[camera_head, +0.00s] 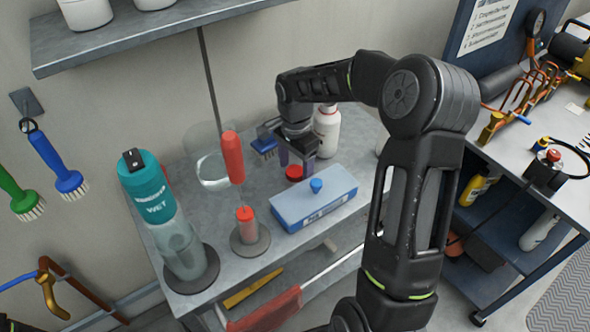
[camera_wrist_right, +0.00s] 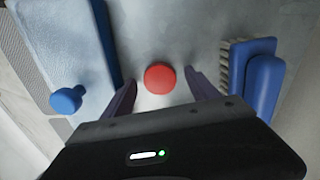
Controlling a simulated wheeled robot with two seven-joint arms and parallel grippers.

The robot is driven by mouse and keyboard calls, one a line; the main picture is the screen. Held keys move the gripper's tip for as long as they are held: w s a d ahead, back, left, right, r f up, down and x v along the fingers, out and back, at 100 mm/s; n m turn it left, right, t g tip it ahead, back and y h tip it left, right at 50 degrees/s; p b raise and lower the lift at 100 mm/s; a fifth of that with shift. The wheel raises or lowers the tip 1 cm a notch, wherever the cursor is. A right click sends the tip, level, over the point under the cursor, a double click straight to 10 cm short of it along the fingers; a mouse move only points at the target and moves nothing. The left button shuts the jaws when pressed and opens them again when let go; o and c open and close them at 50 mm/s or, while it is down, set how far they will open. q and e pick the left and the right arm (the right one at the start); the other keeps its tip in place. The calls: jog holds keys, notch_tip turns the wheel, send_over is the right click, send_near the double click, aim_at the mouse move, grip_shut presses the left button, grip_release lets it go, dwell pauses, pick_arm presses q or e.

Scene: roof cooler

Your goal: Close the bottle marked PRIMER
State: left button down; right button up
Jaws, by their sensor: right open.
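A red round cap (camera_head: 294,173) lies on the grey bench top. In the right wrist view the cap (camera_wrist_right: 160,78) sits between the two fingertips, with a gap on each side. My right gripper (camera_head: 297,160) is open, pointing down at the cap, and holds nothing. A white bottle (camera_head: 327,132) stands upright just right of and behind the gripper, partly hidden by my wrist. I cannot read PRIMER on it, and its mouth is too small to judge. My left gripper is not in view.
A blue box (camera_head: 318,205) with a blue knob lies in front of the gripper. A blue brush (camera_wrist_right: 262,75) lies on the cap's other side. A teal bottle marked WET (camera_head: 150,190) and a red cylinder (camera_head: 232,157) stand left. A shelf (camera_head: 150,40) overhangs behind.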

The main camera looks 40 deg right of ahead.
aim_at(295, 170)
dwell(0.6)
jog(key=c, duration=1.4)
jog(key=shift+r, duration=0.1)
notch_tip(295, 170, up, 10)
jog(key=shift+f+b, duration=0.1)
jog(key=shift+b, duration=0.5)
